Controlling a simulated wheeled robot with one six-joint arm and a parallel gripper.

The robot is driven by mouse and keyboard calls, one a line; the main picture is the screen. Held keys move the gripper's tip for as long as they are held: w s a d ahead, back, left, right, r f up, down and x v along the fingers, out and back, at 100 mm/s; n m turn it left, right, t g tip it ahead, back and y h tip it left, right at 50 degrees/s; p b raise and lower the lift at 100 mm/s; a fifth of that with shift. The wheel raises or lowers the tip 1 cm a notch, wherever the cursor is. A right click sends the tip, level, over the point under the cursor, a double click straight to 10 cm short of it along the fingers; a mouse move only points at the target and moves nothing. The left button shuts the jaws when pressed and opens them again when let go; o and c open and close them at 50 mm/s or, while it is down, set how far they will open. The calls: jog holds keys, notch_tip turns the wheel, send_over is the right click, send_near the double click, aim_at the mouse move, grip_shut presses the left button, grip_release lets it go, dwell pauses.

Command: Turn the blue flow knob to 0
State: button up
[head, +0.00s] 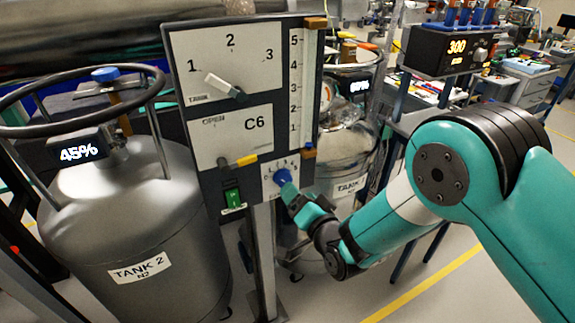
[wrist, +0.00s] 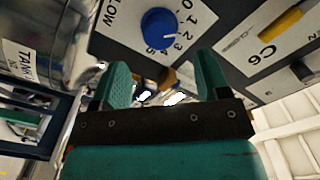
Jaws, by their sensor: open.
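The blue flow knob (head: 282,177) sits low on the right side of the upright control panel. In the wrist view the blue knob (wrist: 159,27) is round, on a pale plate with a printed scale of numbers and the word FLOW. I cannot read its setting surely. My gripper (head: 291,191) is just in front of and below the knob in the head view. In the wrist view its two teal fingers (wrist: 164,72) are apart, with nothing between them. The knob shows beyond the fingertips, roughly in line with the gap; contact is not visible.
The panel (head: 254,124) also holds a tank selector (head: 226,87), a yellow-tipped lever (head: 238,161) by C6, a green switch (head: 232,198) and a vertical scale (head: 295,85). A grey tank (head: 130,220) stands left; a shiny tank (head: 345,155) stands behind, right of the panel.

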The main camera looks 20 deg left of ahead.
aim_at(284, 179)
jog(key=shift+p+x, duration=0.6)
jog(key=shift+x, duration=2.6)
jog(key=shift+c, duration=0.3)
jog(key=c, duration=0.9)
